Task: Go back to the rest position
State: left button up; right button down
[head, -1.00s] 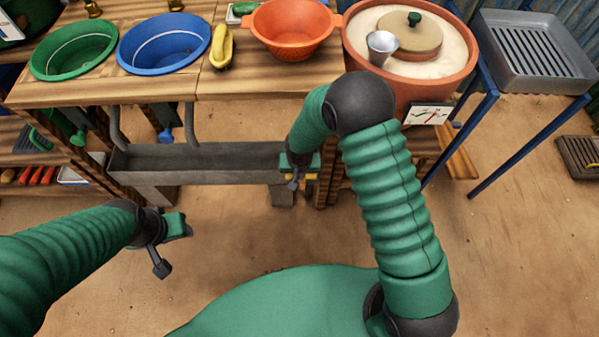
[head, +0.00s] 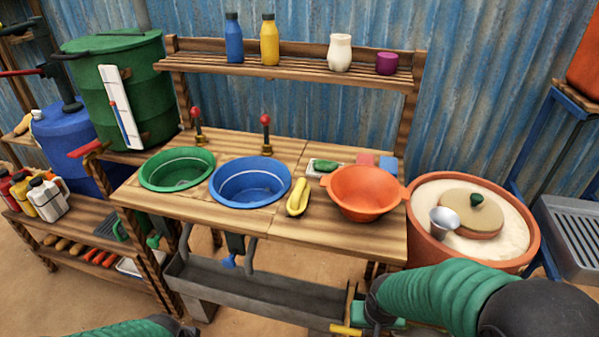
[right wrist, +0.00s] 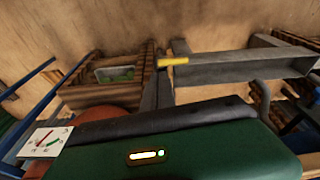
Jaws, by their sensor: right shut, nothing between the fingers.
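My right gripper (head: 352,304) shows at the bottom right of the head view, close to the right end of the grey trough. It is shut and empty. Its green housing shows beside the dark fingers, and my green arm comes in from the right. In the right wrist view a green housing with a small lit display and a dark bar fill the lower part. My left arm shows only as a green sleeve and dark wrist at the bottom left edge of the head view. Its gripper is cut off by the frame.
The wooden stall holds a green basin (head: 176,170), a blue basin (head: 250,183) and an orange colander (head: 365,192). Below its front hangs the grey trough (head: 260,292), a yellow piece (head: 345,330) at its end. A terracotta pot (head: 525,235) stands right. Bare ground shows in front.

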jog(key=s+d+r+n, duration=0.2)
jog(key=s+r, duration=0.2)
jog(key=s, duration=0.5)
jog(key=w+p+v, duration=0.1)
jog(key=p+v, duration=0.8)
jog(key=w+p+v, duration=0.2)
jog(key=p+v, duration=0.6)
jog(key=p, duration=0.1)
jog(key=shift+w+d+r, duration=0.4)
jog(key=shift+w+r, duration=0.2)
jog(key=shift+r, duration=0.2)
